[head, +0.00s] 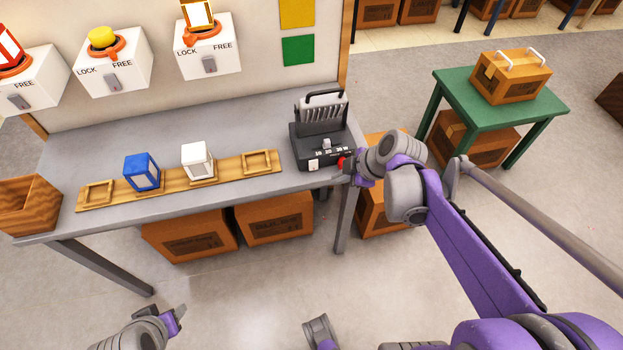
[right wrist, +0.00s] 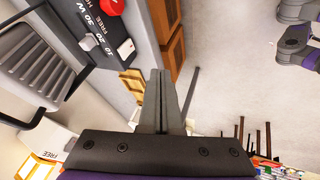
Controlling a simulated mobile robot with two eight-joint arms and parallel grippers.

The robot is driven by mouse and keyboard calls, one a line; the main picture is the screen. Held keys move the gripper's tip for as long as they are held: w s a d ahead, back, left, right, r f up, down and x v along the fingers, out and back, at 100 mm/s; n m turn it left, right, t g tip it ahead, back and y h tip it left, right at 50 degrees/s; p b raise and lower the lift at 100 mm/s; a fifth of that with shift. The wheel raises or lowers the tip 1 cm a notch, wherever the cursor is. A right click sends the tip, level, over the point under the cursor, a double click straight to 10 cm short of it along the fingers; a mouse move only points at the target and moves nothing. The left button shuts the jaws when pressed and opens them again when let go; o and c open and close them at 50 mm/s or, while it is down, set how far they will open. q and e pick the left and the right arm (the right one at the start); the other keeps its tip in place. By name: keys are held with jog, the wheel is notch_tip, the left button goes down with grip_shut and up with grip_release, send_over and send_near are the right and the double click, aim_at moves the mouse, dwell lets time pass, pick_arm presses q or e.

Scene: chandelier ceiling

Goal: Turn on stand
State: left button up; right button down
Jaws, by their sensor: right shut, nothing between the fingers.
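The stand (head: 318,135) is a dark device with a carry handle and a ribbed grey top, at the right end of the grey workbench. Its front panel has a grey slider (right wrist: 88,42), a white rocker switch (right wrist: 126,48), a red knob (right wrist: 112,5) and a scale with numbers and W. My right gripper (head: 349,172) is at the stand's right front corner, close to the red knob. In the right wrist view its fingers (right wrist: 161,100) are together and empty, apart from the switch. My left gripper (head: 178,315) is low at the left, away from the bench; its jaws are unclear.
A wooden rack (head: 220,172) on the workbench (head: 120,137) holds a blue cube (head: 141,172) and a white cube (head: 198,160). A wooden bin (head: 30,205) is at the left end. LOCK/FREE boxes (head: 112,72) hang above. A green table (head: 545,103) stands right.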

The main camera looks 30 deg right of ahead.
aim_at(314, 165)
pick_arm(q)
jog(key=shift+s+a+f, duration=0.15)
jog(key=shift+s+a, duration=0.05)
jog(key=shift+a, duration=0.2)
pick_arm(e)
jog(key=shift+w+d+f+n+t, duration=0.2)
jog(key=shift+w+d+n+t, duration=0.15)
jog(key=shift+d+n, duration=0.45)
jog(key=shift+a, duration=0.1)
jog(key=x, duration=0.4)
jog(key=w+b+x, duration=0.1)
jog(key=x, duration=0.3)
jog(key=w+d+r+x, duration=0.1)
jog(key=x, duration=0.2)
jog(key=shift+w+a+f, duration=0.15)
jog(key=shift+f, duration=0.15)
jog(key=shift+w, duration=0.5)
pick_arm(q)
jog(key=shift+s+f, duration=0.15)
jog(key=shift+f, duration=0.55)
